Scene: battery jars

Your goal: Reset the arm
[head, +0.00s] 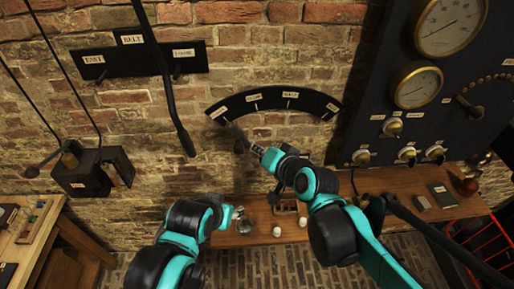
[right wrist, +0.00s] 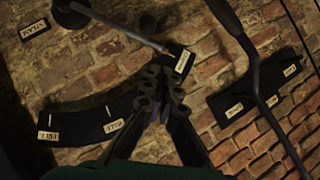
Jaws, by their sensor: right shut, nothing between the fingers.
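My right gripper (head: 258,150) reaches up to the brick wall, just below a curved black plate (head: 262,98) with several pale labels. It is shut and empty. In the right wrist view its fingertips (right wrist: 162,88) meet near a labelled end of the curved plate (right wrist: 85,118). A thin lever rod (right wrist: 122,28) ends close beyond the fingertips; I cannot tell whether they touch. My left arm (head: 190,225) is low in the middle of the head view, over the wooden bench. Its gripper is hard to make out there.
A wooden bench (head: 345,190) runs along the wall with small jars (head: 277,231) on it. A black gauge panel (head: 375,90) stands at right, a labelled switch plate (head: 139,60) at upper left, a black lever box (head: 92,172) at left. A long dark rod (head: 163,75) hangs in front.

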